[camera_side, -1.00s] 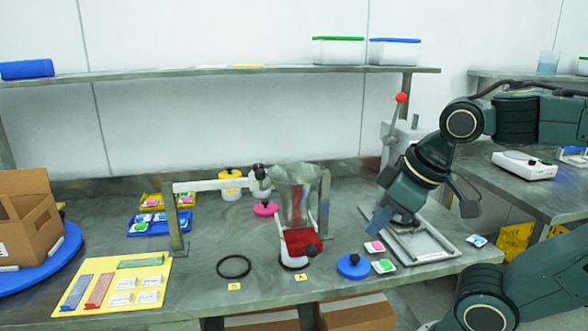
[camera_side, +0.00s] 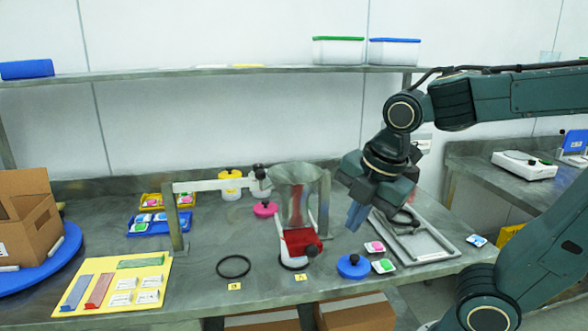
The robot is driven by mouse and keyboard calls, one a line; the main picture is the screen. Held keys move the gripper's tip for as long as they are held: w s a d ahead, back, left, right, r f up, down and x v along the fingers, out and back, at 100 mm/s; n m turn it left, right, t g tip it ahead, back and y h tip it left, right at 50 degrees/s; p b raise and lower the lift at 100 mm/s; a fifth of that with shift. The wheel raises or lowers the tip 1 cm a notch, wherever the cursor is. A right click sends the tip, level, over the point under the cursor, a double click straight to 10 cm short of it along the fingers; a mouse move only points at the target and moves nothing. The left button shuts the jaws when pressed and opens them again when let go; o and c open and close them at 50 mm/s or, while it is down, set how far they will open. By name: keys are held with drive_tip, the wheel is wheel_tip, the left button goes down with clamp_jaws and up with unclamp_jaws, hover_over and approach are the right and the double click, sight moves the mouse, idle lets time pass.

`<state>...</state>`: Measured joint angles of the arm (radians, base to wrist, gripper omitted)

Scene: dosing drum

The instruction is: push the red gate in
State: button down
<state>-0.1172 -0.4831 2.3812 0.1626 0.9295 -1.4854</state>
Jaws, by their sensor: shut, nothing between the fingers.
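The red gate (camera_side: 299,241) sits at the lower front of the clear hopper (camera_side: 293,195), with a dark red knob (camera_side: 312,250) on its right front. The gate appears to stick out from under the hopper. A white base shows below it. My gripper (camera_side: 354,222) is to the right of the gate and a little higher in the picture, pointing down. Its blue fingers are together and hold nothing. A clear gap lies between the fingers and the gate.
A blue lid with a knob (camera_side: 353,266) and small packets (camera_side: 383,266) lie below my gripper. A metal tray (camera_side: 430,246) is to the right. A black ring (camera_side: 234,266) lies left of the gate. A metal post (camera_side: 325,203) stands beside the hopper.

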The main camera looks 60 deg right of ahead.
drive_tip(key=w+n, duration=0.1)
drive_tip(key=n, duration=0.3)
drive_tip(key=w+f+n+g, duration=0.1)
drive_tip(key=n, duration=0.3)
drive_tip(key=w+n, duration=0.1)
drive_tip(key=n, duration=0.3)
drive_tip(key=shift+w+a+f+n+h, duration=0.15)
drive_tip(key=shift+a+f+n+h, duration=0.15)
drive_tip(key=shift+h, duration=0.1)
drive_tip(key=shift+f, duration=0.15)
drive_tip(key=w+d+f, duration=0.3)
drive_tip(key=w+f, duration=0.2)
drive_tip(key=f, duration=0.5)
drive_tip(key=shift+d, duration=0.3)
drive_tip(key=shift+w, duration=0.1)
hover_over(308, 243)
idle(0.4)
